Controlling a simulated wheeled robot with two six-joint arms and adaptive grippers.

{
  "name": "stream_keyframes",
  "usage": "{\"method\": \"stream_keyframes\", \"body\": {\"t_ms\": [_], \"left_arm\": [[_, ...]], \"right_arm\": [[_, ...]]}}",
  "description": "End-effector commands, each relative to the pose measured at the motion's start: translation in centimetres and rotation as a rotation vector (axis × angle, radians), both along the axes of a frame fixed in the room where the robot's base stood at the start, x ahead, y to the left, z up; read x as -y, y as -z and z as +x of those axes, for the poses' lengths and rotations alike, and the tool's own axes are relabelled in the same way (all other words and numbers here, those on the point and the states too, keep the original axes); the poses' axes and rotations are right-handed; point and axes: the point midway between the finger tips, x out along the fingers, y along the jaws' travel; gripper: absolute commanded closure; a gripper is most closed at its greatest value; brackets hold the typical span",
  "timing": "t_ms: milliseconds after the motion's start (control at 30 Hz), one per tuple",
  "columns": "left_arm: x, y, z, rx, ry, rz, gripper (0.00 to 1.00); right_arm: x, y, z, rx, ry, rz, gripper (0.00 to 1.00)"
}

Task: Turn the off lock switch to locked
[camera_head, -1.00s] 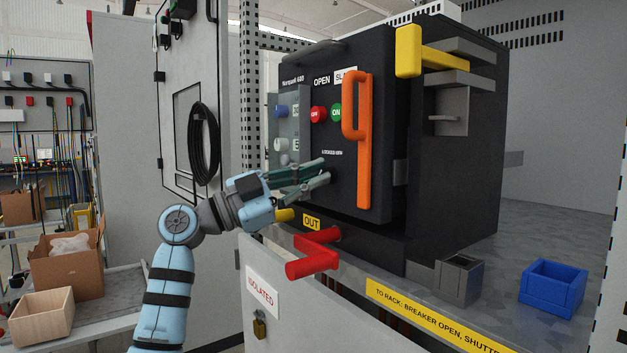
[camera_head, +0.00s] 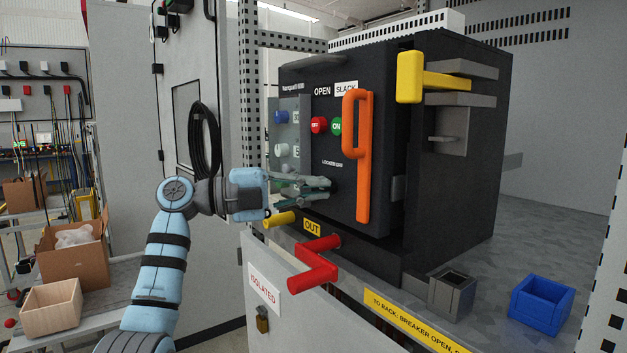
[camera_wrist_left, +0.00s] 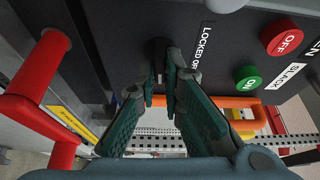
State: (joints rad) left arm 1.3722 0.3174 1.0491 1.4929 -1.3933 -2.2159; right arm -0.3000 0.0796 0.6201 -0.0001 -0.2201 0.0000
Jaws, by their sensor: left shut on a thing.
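The off lock switch (camera_wrist_left: 158,50) is a small dark knob on the black breaker front, beside the "LOCKED OFF" label (camera_wrist_left: 204,46). In the head view the label (camera_head: 332,163) sits just above my left gripper (camera_head: 331,187), whose fingers hide the switch there. My left gripper also shows in the wrist view (camera_wrist_left: 162,85), with its green fingers close together. It is shut on the switch, which is mostly hidden by the fingertips, so its turn angle cannot be read. My right gripper is in neither view.
The orange handle (camera_head: 361,160) stands right of the gripper. The red OFF button (camera_head: 318,125) and green ON button (camera_head: 337,126) are above it. A red crank handle (camera_head: 317,262) and a yellow knob (camera_head: 279,219) stick out below. A grey clear-fronted panel (camera_head: 288,130) stands left.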

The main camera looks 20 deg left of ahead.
Motion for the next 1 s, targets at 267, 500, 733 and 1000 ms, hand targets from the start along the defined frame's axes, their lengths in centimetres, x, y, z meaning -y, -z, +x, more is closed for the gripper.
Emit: {"method": "stream_keyframes", "body": {"t_ms": [267,500,733,1000], "left_arm": [[0.01,0.03,0.01,0.043,0.000,0.054,1.00],[0.02,0.11,0.01,0.047,0.000,0.060,1.00],[0.02,0.15,0.00,0.047,0.000,0.060,0.85],[0.04,0.08,0.02,0.047,0.000,0.059,0.72]], "right_arm": [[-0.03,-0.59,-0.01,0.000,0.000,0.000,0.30],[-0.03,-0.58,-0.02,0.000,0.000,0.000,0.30],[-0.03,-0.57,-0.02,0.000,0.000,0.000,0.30],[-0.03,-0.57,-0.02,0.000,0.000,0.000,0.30]]}}
